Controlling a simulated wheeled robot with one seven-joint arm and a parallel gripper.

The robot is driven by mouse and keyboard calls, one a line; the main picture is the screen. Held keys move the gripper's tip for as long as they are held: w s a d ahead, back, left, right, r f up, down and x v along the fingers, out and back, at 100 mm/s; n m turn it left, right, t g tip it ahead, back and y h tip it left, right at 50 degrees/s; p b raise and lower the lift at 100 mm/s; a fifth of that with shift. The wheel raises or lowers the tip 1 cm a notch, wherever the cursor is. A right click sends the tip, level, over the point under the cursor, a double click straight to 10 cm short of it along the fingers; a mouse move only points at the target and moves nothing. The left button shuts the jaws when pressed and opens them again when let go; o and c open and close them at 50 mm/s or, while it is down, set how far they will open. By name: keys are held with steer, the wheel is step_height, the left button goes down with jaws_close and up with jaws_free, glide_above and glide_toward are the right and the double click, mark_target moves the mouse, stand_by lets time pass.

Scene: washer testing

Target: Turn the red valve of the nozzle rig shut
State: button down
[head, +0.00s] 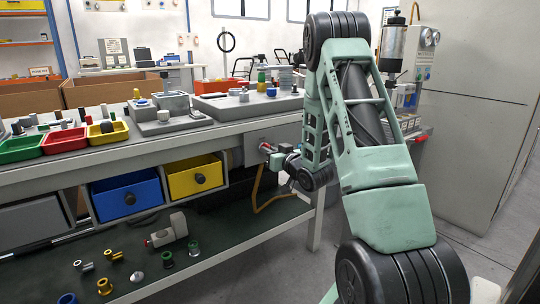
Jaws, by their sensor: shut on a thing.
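The red valve (265,147) shows as a small red spot at the front of a pale grey box (252,137) under the bench's right end. I take this box, with a brown hose (258,188) hanging below it, to be the nozzle rig. My gripper (272,153) reaches in from the right and is shut on the red valve. The fingers hide most of the valve, so its turned angle cannot be read. My green arm fills the right of the head view and hides the bench's right end.
The bench (180,150) holds red, green and yellow trays and grey fixtures. Blue (127,196) and yellow (195,177) drawers sit below its top, left of the rig. Loose fittings lie on the dark lower shelf (225,245).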

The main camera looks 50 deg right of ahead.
steer(key=shift+n, duration=0.4)
steer(key=c, duration=1.5)
jaws_free()
steer(key=shift+o, duration=0.2)
steer(key=p+v, duration=1)
steer(key=v, duration=0.7)
steer(key=shift+s, duration=0.25)
